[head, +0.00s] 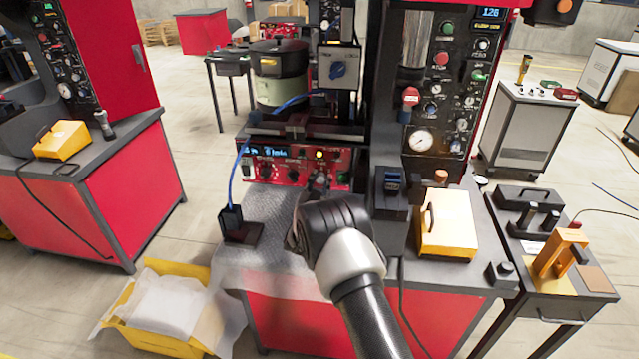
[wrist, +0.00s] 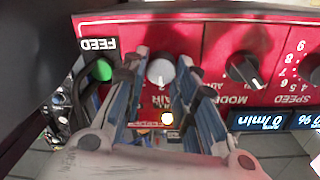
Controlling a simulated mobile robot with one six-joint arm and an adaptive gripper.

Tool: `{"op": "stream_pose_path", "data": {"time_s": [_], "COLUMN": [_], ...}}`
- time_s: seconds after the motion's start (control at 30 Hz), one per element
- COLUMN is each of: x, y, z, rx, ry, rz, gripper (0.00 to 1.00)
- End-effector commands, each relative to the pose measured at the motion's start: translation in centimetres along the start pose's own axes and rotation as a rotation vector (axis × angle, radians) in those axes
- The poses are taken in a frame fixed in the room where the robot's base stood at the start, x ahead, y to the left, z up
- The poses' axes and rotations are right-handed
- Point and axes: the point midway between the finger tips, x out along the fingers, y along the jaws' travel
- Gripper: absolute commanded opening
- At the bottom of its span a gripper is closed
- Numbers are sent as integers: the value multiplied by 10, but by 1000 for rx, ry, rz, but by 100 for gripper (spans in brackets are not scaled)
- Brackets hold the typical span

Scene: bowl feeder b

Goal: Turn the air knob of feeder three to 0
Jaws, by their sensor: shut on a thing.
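The red control panel (head: 268,165) of the feeder shows in the head view, with the bowl (head: 280,60) above and behind it. The panel is upside down in the wrist view (wrist: 215,45). The grey air knob (wrist: 161,74) sits between the two blue-grey fingers of my gripper (wrist: 160,66), which is shut on it from both sides. The AIR label beside the knob is partly covered by the fingers.
A green button (wrist: 101,70) and a black MODE knob (wrist: 247,70) flank the air knob. A lit display (wrist: 262,121) shows l/min. In the head view, a black post with a blue cable (head: 233,222) stands left of my wrist, and a yellow box (head: 447,228) lies to the right.

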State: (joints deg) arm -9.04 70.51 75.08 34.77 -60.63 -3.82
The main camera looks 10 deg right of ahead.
Motion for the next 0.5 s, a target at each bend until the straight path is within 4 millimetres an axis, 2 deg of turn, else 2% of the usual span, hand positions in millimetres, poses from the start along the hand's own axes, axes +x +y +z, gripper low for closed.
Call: {"op": "stream_pose_path", "data": {"time_s": [0.17,0.5], "x": [0,0], "y": [0,0], "z": [0,1], "rx": [0,-57], "ry": [0,3], "rz": [0,0], "gripper": [2,2]}}
